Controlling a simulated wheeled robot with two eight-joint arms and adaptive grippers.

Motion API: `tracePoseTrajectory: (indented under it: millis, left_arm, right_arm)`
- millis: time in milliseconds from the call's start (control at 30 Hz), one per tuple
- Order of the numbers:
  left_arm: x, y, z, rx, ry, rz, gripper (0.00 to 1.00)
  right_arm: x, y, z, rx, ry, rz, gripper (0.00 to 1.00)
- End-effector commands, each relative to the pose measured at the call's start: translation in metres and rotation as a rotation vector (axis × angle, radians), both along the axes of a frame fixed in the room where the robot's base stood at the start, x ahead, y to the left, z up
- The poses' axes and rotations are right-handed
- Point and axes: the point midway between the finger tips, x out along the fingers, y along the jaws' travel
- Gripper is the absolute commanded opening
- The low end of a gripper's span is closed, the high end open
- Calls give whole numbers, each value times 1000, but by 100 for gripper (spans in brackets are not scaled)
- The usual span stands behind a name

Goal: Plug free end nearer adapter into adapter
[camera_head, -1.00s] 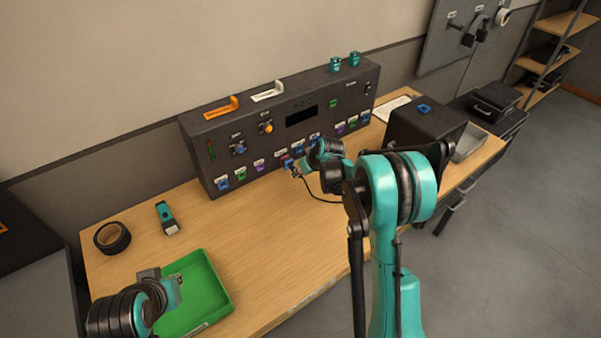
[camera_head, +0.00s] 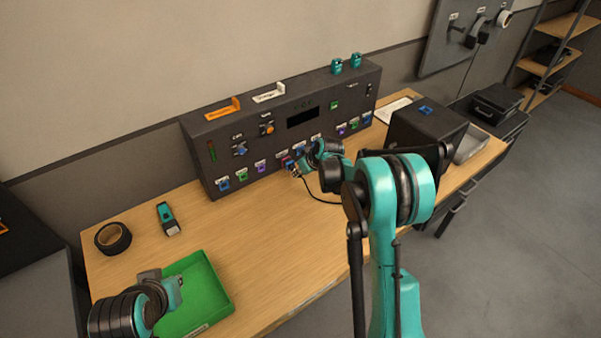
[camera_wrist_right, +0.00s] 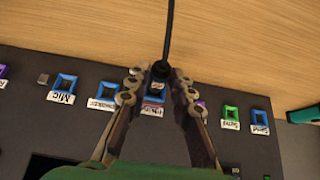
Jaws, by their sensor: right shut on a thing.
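My right gripper (camera_head: 294,171) is at the lower middle of the dark panel's front, with its fingers toward the row of coloured ports. In the right wrist view the gripper (camera_wrist_right: 158,76) is shut on a black cable plug (camera_wrist_right: 160,69), whose cable (camera_wrist_right: 168,30) runs away over the wood. A blue-framed port (camera_wrist_right: 154,91) lies just behind the plug between the fingers. I cannot tell whether the plug is seated in it. I cannot identify the adapter with certainty. My left gripper (camera_head: 175,287) is over the green tray, and its jaws are not clear.
The dark panel (camera_head: 225,140) stands at the back of the wooden table (camera_head: 240,232). The green tray (camera_head: 226,289), a tape roll (camera_head: 112,238) and a teal tool (camera_head: 168,219) lie at left. A black box (camera_head: 425,128) stands at right. The table's middle is clear.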

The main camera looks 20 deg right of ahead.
Motion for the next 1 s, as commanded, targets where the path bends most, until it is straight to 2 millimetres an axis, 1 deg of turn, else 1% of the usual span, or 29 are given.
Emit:
tracePoseTrajectory:
  millis: [267,700,1000]
  left_arm:
    - [0,0,0,0,0,0,0]
    - [0,0,-2,0,0,0,0]
    - [0,0,-1,0,0,0,0]
  right_arm:
    - [1,0,0,0,0,0,0]
    - [8,3,0,-1,0,1,0]
    - [8,3,0,0,0,0,0]
